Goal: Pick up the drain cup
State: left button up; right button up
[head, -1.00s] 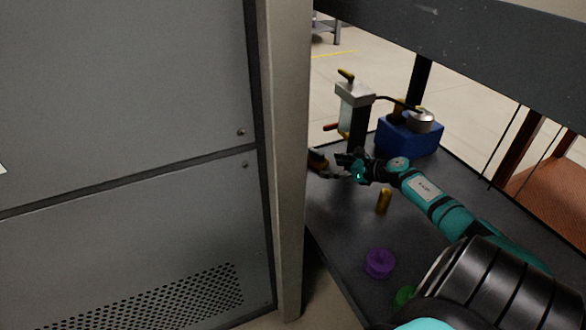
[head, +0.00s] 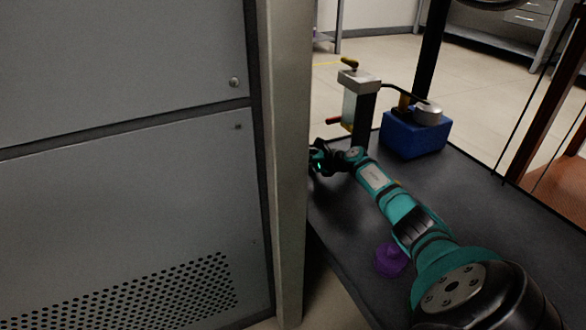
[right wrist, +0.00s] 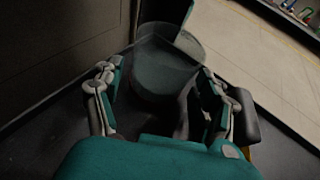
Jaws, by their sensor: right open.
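A grey, see-through cup-like vessel (right wrist: 165,72), which looks like the drain cup, is in the right wrist view. It lies between and just beyond the spread fingers of my right gripper (right wrist: 156,90). The gripper is open; I cannot tell whether a finger touches the vessel. In the head view my right gripper (head: 318,158) is at the left edge of the dark table, beside the grey post, which partly hides it. I cannot make out the cup in the head view. My left gripper is not in view.
A metal stand with a yellow-tipped handle (head: 359,95) rises behind my right gripper. A blue box (head: 412,137) with a silver round top stands right of it. A purple round object (head: 390,260) lies beside my forearm. The grey post (head: 285,180) bounds the left.

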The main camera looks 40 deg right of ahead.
jog(key=shift+b+x, duration=0.55)
jog(key=shift+x, duration=0.6)
jog(key=c, duration=1)
jog(key=shift+c, duration=0.2)
jog(key=shift+r, duration=0.2)
